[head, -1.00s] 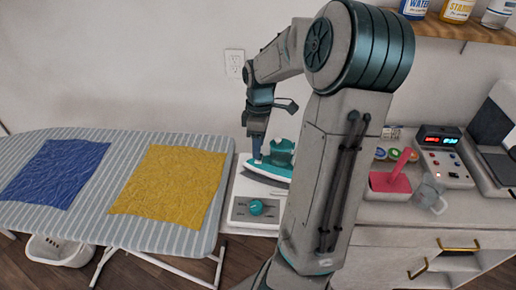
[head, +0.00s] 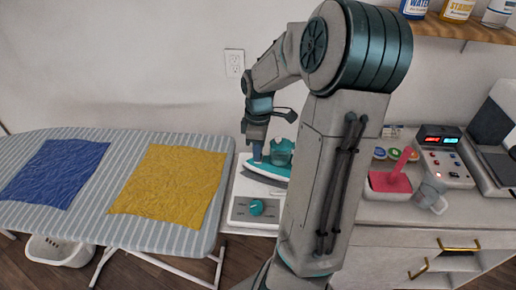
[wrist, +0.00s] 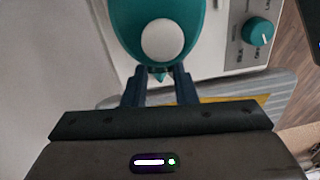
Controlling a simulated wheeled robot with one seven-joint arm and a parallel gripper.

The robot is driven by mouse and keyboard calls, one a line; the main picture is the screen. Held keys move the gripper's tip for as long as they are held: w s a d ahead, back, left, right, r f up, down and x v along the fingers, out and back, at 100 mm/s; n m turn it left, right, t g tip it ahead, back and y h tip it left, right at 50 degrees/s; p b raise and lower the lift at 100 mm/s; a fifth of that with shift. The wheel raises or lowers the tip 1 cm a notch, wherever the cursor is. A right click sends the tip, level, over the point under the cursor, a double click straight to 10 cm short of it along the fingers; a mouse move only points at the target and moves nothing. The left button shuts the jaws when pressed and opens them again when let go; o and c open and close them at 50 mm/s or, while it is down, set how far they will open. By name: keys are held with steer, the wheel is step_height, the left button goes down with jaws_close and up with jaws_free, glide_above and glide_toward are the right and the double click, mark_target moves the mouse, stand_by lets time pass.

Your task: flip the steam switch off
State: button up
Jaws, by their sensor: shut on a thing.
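A teal and white iron (head: 280,160) rests on a white base unit (head: 240,208) between the ironing board and the counter. My gripper (head: 257,158) is at the iron's left end. In the wrist view, the iron's rounded teal body (wrist: 125,12) carries a white round part (wrist: 162,40). My two dark fingers (wrist: 159,78) stand on either side of a small teal part at its end, shut on the iron. A teal dial (head: 257,207) sits on the base front; the dial also shows in the wrist view (wrist: 257,30). I cannot tell which control is the steam switch.
The striped ironing board (head: 110,225) with blue cloth (head: 55,172) and yellow cloth (head: 168,186) lies at left. A shelf hangs above.

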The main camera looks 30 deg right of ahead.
steer(key=shift+s+a+t+h, duration=0.15)
steer(key=shift+t+h, duration=0.35)
steer(key=o, duration=1)
step_height(320, 180, up, 14)
steer(key=shift+s+a, duration=0.25)
steer(key=shift+s, duration=0.05)
steer(key=shift+f, duration=0.1)
